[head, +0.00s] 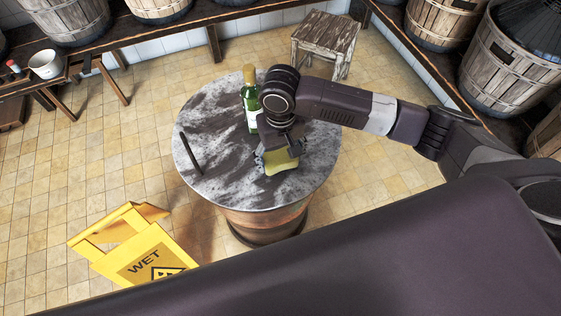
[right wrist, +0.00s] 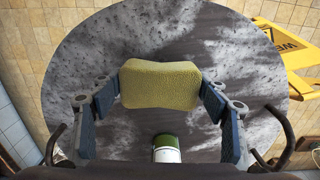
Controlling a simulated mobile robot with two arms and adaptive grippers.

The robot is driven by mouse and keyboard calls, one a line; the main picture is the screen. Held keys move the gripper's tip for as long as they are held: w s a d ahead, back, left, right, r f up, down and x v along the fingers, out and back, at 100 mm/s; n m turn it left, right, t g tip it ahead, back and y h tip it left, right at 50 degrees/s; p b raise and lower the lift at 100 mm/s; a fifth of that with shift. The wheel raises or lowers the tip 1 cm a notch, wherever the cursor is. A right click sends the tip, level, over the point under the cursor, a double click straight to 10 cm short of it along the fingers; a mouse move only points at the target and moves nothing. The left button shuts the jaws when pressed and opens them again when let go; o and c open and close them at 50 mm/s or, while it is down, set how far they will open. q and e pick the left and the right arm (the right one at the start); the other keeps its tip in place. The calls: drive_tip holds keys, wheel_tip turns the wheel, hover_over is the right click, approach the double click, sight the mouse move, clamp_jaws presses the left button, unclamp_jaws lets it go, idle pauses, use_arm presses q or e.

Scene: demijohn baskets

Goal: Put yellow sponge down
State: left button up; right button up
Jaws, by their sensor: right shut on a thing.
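The yellow sponge (head: 283,167) is between the fingers of my right gripper (head: 277,159), over the near right part of the round marble table top (head: 215,115). In the right wrist view the sponge (right wrist: 160,84) is pinched at both ends by the two blue-grey fingers (right wrist: 161,92). I cannot tell whether its underside touches the marble. My arm and wrist hide part of the sponge in the head view. My left gripper does not show.
A green bottle (head: 249,100) with a pale label stands close beside my right wrist. A thin dark stick-like object (head: 191,153) lies at the table's left. A yellow wet-floor sign (head: 140,250) and a wooden stool (head: 325,38) stand nearby.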

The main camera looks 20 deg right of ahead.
sight(280, 158)
drive_tip(key=shift+f, duration=1.25)
drive_tip(key=o, duration=1)
drive_tip(key=shift+f, duration=0.15)
wheel_tip(280, 158, up, 12)
drive_tip(key=shift+r, duration=0.2)
